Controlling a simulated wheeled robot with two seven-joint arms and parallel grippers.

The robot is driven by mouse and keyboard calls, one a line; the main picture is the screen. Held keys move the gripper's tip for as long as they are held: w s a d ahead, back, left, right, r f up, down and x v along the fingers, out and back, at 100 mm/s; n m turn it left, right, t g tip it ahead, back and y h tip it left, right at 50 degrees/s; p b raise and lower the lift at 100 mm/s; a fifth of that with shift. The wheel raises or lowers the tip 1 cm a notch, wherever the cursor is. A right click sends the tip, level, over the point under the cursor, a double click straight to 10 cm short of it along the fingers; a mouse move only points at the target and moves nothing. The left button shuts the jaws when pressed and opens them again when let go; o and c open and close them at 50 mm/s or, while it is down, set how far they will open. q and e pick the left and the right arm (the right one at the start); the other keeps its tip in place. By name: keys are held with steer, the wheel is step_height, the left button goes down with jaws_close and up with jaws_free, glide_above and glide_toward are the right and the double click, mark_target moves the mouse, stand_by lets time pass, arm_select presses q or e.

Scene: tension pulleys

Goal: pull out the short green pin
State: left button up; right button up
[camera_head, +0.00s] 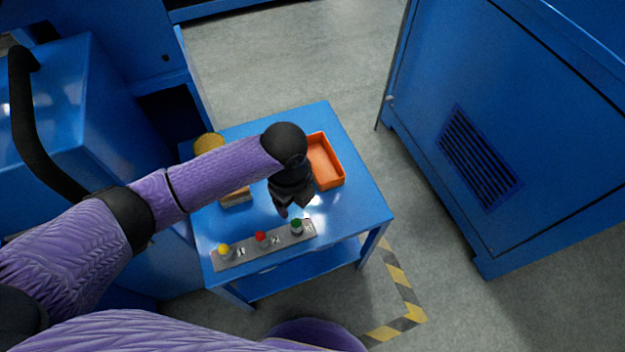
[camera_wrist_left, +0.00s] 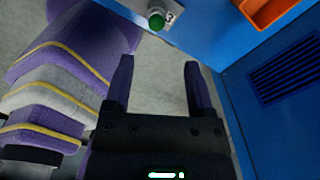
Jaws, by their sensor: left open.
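The short green pin (camera_head: 296,224) stands at the right end of a grey strip (camera_head: 273,250) with numbered labels on the blue table. In the left wrist view the green pin (camera_wrist_left: 156,20) shows at the top, beside the label 3. A red pin (camera_head: 261,237) and a yellow pin (camera_head: 224,250) stand on the same strip to its left. My left gripper (camera_head: 287,211) is above the table, close to the green pin and apart from it. In the left wrist view its two fingers (camera_wrist_left: 158,85) are spread with nothing between them. My right gripper is not in view.
An orange tray (camera_head: 324,162) lies on the blue table (camera_head: 355,209) beyond the gripper. A yellow round thing (camera_head: 208,143) is at the back left, partly behind my arm. A blue cabinet (camera_head: 500,130) stands at the right.

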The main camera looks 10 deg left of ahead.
mark_target(295, 220)
arm_select(q)
steer(key=shift+f+m, duration=0.1)
steer(key=shift+m, duration=0.2)
steer(key=shift+s+f, duration=0.1)
step_height(295, 220, down, 9)
steer(key=b, duration=0.6)
steer(key=shift+s+f, duration=0.1)
steer(key=shift+f, duration=0.1)
steer(key=shift+r, duration=0.15)
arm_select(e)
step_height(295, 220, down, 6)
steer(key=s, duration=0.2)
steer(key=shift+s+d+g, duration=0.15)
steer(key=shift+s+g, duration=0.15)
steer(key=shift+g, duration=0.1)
arm_select(q)
steer(key=shift+c, duration=0.5)
jaws_close()
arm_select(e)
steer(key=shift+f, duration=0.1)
